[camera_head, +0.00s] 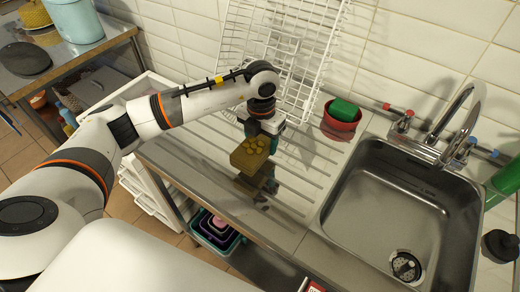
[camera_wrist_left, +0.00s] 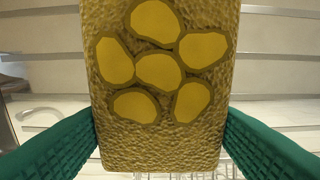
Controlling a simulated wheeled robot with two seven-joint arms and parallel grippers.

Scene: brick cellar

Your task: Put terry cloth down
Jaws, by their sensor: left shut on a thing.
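The terry cloth (camera_head: 249,154) is a folded yellow-brown block with a pattern of yellow patches. My left gripper (camera_head: 264,143) is shut on it and holds it over the ribbed steel draining board (camera_head: 290,175). In the left wrist view the cloth (camera_wrist_left: 158,75) fills the middle between the two green fingers (camera_wrist_left: 160,140), which press on its sides. A darker shape under the cloth in the head view looks like its reflection, so the cloth seems to be a little above the board. My right gripper is not in view.
A white wire rack (camera_head: 285,45) stands at the back of the board. A red bowl with a green sponge (camera_head: 342,112) sits at the board's back right. The sink (camera_head: 395,210) with its tap (camera_head: 460,120) is on the right. The board's front right part is clear.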

